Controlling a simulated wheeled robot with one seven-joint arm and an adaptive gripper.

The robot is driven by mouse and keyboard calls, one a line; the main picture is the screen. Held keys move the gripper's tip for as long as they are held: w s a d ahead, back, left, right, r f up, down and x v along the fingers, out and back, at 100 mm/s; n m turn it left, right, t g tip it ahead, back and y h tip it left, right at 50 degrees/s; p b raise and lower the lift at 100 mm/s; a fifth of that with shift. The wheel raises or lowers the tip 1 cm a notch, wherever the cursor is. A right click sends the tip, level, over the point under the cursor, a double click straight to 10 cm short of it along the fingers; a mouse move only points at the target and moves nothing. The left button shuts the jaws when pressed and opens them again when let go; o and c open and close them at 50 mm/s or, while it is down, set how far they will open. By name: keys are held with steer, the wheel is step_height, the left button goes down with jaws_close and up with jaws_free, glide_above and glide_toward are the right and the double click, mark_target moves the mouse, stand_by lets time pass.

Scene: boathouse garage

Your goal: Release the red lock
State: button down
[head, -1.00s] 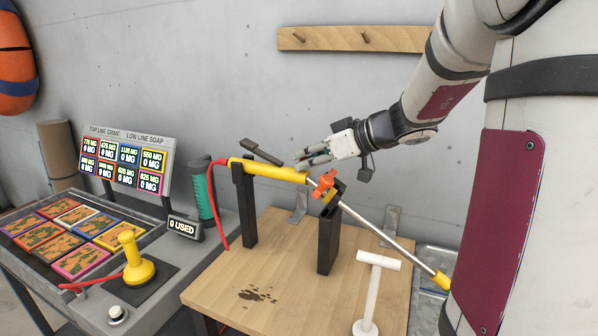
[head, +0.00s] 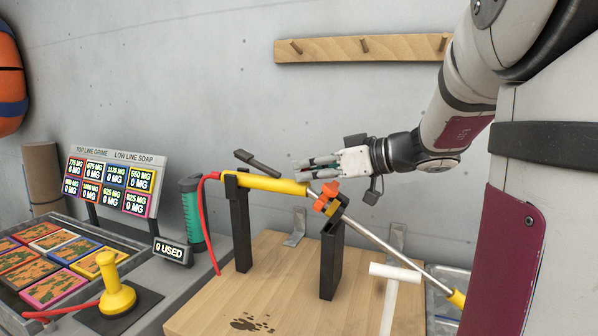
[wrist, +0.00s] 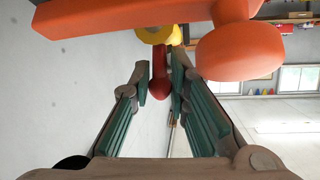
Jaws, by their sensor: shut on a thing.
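A lance with a yellow grip (head: 262,183) and a thin metal tube (head: 382,238) lies tilted across two black posts. An orange clamp knob (head: 328,198) sits near the grip's front end; it looms large at the top of the wrist view (wrist: 150,15). My gripper (head: 298,168) reaches in from the right, just above the grip's front end. In the wrist view, the red lock (wrist: 160,80) is a short lever with a rounded end, hanging below a yellow part between my fingers (wrist: 160,88). My gripper is shut on it. The red lock cannot be made out in the head view.
The black posts (head: 241,230) stand on a wooden table (head: 285,300). A white T-shaped stand (head: 394,272) is close at the front right. A sign board (head: 110,183), a green cylinder (head: 192,212) and a yellow joystick (head: 116,290) are at the left. The wall is behind.

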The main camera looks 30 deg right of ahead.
steer(key=shift+d+f, duration=0.1)
steer(key=c, duration=1.6)
jaws_free()
steer(key=shift+c, duration=0.2)
steer(key=v, duration=1.2)
steer(key=shift+s, duration=0.1)
